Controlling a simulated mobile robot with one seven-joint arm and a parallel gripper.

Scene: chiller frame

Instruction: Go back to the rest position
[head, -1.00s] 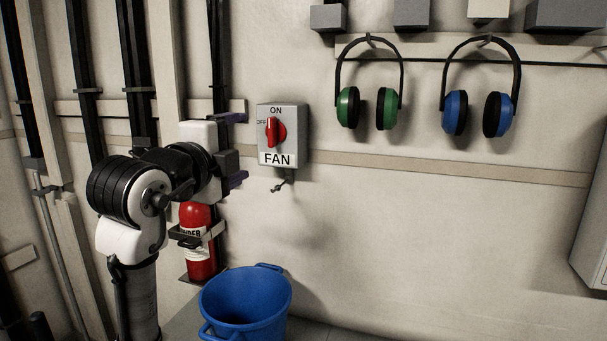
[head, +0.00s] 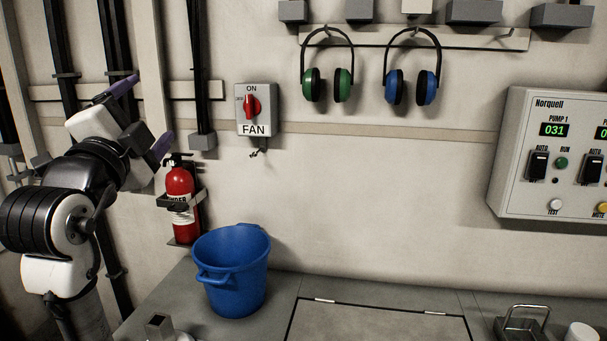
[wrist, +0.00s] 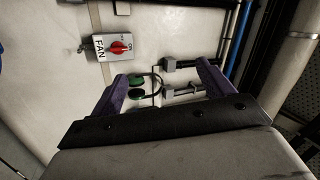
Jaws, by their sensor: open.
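My gripper (head: 143,117) is at the left of the head view, raised in front of the wall beside the pipes. Its two purple fingers are spread apart with nothing between them. In the wrist view my gripper (wrist: 160,85) also shows its fingers wide apart. The grey FAN switch box (head: 255,109) with a red knob is on the wall to the right of my gripper, clear of it. The knob points up toward ON. In the wrist view the FAN box (wrist: 115,45) appears turned on its side, beyond the left finger.
A red extinguisher (head: 181,200) hangs just below and right of my gripper. A blue bucket (head: 233,270) stands on the grey bench. Green earmuffs (head: 327,85) and blue earmuffs (head: 411,87) hang on hooks. A Norquell pump panel (head: 560,155) is at the right. Dark vertical pipes (head: 198,75) run up the wall.

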